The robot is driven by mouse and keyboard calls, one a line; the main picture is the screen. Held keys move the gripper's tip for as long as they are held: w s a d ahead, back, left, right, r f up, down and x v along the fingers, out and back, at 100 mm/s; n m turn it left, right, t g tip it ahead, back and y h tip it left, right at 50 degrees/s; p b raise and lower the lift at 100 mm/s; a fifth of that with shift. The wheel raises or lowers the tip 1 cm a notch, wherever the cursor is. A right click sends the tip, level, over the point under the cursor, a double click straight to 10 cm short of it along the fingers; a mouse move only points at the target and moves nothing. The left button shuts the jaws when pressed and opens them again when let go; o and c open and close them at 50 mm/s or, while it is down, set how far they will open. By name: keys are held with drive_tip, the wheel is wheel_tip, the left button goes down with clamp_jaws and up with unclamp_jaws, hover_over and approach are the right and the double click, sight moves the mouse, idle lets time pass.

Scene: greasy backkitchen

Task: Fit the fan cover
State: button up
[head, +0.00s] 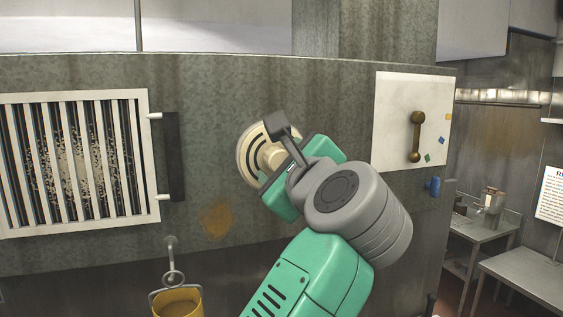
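The round cream fan cover (250,163) with dark curved slots is in the middle of the head view, in front of or against the stained metal hood wall. It has a pale hub at its centre. My gripper (276,142) is at the cover's right side, with one dark finger showing across its upper right part. I cannot tell whether the fingers are closed on the hub, or whether the cover touches the wall.
A slatted filter panel (101,160) with a black handle (174,156) is on the left. A white panel (393,118) with a brass handle (416,137) is on the right, above a blue knob (433,186). A yellow bucket (178,303) hangs below. Steel tables (525,277) stand at far right.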

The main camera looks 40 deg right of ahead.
drive_tip(key=shift+o, duration=0.2)
drive_tip(key=b+v, duration=0.2)
drive_tip(key=v, duration=0.6)
drive_tip(key=shift+b, duration=0.3)
drive_tip(key=s+a+f+n+t+y+p, duration=0.1)
drive_tip(key=s+a+n+t+y, duration=0.1)
drive_tip(key=a+n, duration=0.8)
drive_tip(key=s+a+f+n+t+y+p, duration=0.1)
drive_tip(key=s+a+n+t+y, duration=0.1)
drive_tip(key=a+n, duration=0.9)
drive_tip(key=s+a+f+n+t+y+p, duration=0.1)
drive_tip(key=s+a+n+t+y+p, duration=0.1)
drive_tip(key=a+n, duration=0.8)
drive_tip(key=a+t+y, duration=0.1)
drive_tip(key=t, duration=0.1)
drive_tip(key=shift+n+t+y, duration=0.3)
drive_tip(key=shift+y, duration=0.1)
